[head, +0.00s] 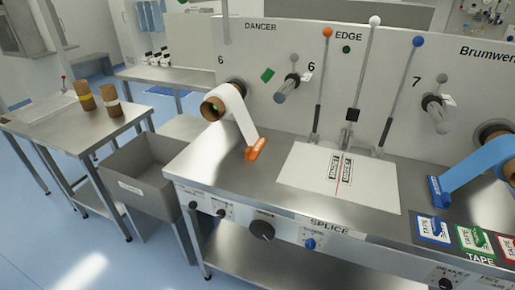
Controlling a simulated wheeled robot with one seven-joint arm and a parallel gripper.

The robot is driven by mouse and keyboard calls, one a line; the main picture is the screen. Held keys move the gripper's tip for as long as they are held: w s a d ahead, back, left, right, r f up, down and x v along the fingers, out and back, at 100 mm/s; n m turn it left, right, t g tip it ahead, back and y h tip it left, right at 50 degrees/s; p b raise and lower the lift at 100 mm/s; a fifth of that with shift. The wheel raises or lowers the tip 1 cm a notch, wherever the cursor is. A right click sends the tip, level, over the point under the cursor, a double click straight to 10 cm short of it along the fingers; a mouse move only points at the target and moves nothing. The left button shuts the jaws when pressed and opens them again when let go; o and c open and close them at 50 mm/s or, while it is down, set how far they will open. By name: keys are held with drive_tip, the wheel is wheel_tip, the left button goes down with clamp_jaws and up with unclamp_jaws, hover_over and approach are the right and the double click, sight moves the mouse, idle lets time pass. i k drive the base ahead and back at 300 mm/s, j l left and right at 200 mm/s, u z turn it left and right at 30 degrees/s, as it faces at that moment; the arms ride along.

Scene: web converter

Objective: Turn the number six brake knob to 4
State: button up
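On the front panel below the bench top, at the left, are two small black knobs, a left one (193,205) and a right one (221,212), with small white labels too small to read. A large black knob (262,230) and a blue knob (310,243) are further right. Another black knob (447,283) at the bottom right sits under lettering that seems to read BRAKE 7. I cannot tell for certain which knob is the number six brake, nor what any knob is set to. The number 6 is on the upright panel above this left side. My gripper is not in view.
The steel bench (240,165) carries a white splice plate (338,178) and tape pads (433,230). A white web runs from a roll (222,101) to an orange clamp (256,149). A grey bin (140,175) stands left of the bench. Blue floor in front is clear.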

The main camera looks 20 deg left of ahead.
sight(220, 214)
drive_tip(key=i+j+u, duration=0.1)
drive_tip(key=u, duration=1.15)
